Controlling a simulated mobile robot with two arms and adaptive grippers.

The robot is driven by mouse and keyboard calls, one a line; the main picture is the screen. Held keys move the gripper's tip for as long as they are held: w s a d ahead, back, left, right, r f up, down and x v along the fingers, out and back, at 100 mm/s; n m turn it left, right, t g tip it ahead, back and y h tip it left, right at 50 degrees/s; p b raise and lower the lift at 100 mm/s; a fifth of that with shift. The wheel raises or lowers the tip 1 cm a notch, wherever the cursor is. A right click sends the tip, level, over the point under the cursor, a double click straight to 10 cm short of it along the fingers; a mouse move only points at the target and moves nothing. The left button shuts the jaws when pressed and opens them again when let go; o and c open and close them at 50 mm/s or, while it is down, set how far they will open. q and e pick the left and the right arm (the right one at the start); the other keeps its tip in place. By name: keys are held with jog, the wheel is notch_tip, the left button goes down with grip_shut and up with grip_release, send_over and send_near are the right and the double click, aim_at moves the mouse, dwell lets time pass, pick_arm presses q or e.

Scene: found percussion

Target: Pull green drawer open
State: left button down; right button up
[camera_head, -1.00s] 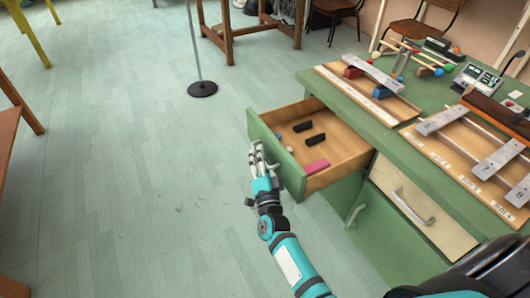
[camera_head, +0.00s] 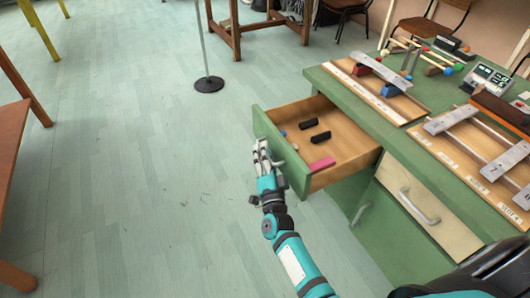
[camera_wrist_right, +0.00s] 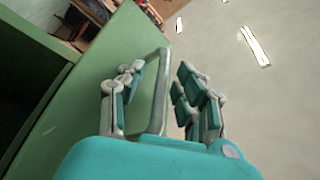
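The green drawer (camera_head: 286,160) is pulled well out of the green desk, its inside showing. A pink block (camera_head: 322,164), two black blocks (camera_head: 320,137) and small round items lie in it. My right gripper (camera_head: 264,154) is at the outer face of the drawer front. In the right wrist view, the drawer's handle (camera_wrist_right: 160,92) runs between the two finger sets of my right gripper (camera_wrist_right: 162,72). A gap shows between the fingers, so they look open around the handle; contact is unclear. In the head view the hand hides the handle. My left gripper is not in view.
The green desktop (camera_head: 322,80) carries metal bars on wooden boards, mallets and a small device (camera_head: 484,77). A cream drawer (camera_head: 420,205) with a handle is shut at the right. A stand with a round black base (camera_head: 209,85) is on the floor. Floor left of the drawer is clear.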

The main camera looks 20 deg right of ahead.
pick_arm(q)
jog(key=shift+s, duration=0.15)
pick_arm(e)
jog(key=v, duration=1.1)
jog(key=shift+s, duration=0.3)
jog(key=shift+f, duration=0.1)
